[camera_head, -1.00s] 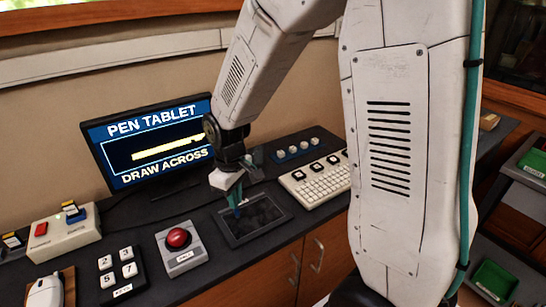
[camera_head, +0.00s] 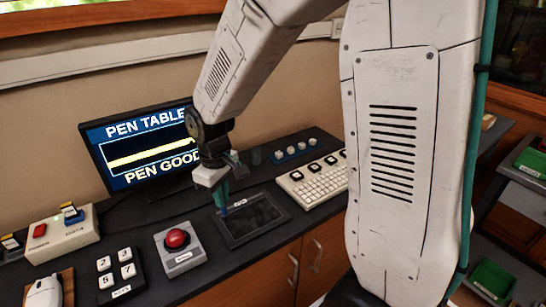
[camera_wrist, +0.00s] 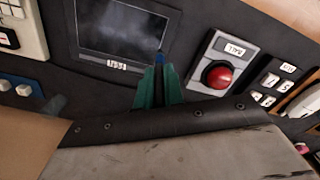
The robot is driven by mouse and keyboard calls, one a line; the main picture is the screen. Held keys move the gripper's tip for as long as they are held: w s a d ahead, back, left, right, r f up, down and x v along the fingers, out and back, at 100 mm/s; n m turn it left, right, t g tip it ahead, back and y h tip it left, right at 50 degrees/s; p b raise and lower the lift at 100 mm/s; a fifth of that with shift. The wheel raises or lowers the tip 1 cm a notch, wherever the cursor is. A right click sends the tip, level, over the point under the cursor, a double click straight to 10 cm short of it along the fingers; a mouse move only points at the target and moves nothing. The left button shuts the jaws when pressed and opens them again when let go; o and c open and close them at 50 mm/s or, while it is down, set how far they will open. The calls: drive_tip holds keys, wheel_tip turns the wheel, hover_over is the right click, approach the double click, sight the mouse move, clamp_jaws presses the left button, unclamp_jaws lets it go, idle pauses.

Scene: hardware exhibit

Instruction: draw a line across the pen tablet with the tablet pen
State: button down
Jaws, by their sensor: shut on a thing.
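The pen tablet (camera_head: 256,219), a dark slab with a black drawing area, lies flat on the counter. It also shows at the top of the wrist view (camera_wrist: 122,28). My gripper (camera_head: 221,196) is above the tablet's left edge, its teal fingers pointing down. In the wrist view my gripper (camera_wrist: 158,84) is shut on the tablet pen (camera_wrist: 160,58), whose blue end shows between the fingers, by the edge of the drawing area nearest the red button. I cannot tell whether the tip touches. The monitor (camera_head: 150,145) shows a long yellow bar and "PEN GOOD".
A red button box (camera_head: 180,245) stands close left of the tablet, with a number keypad (camera_head: 121,270) beyond it. A white keyboard (camera_head: 315,180) is to the right. A white switch box (camera_head: 62,232) and a mouse (camera_head: 44,291) are at far left.

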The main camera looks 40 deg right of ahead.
drive_tip(key=shift+r, duration=2.7)
